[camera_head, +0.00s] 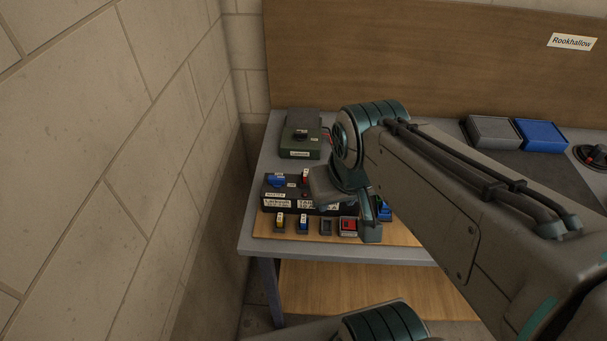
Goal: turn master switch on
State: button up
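A black control box (267,203) stands on the left part of the bench. On its top left is a blue rotary knob (277,181), with a label that seems to read MASTER on the front edge below it. Whether the knob is at on or off is too small to tell. My gripper (368,218) hangs over the right part of the box, to the right of the blue knob and apart from it in the picture. My arm and gripper hide the box's right side. The fingertips are seen from behind, and their gap is not clear.
Several small coloured switches, among them a yellow one (280,222) and a red one (348,225), line the wooden board in front. A green box (300,145) with a black knob stands behind. Grey (492,131) and blue (541,135) boxes sit at the right. A brick wall (130,170) rises at left.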

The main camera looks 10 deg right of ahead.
aim_at(277, 181)
jog(key=z, duration=2)
jog(key=k, duration=0.45)
jog(key=u, duration=1.45)
jog(key=i, duration=0.5)
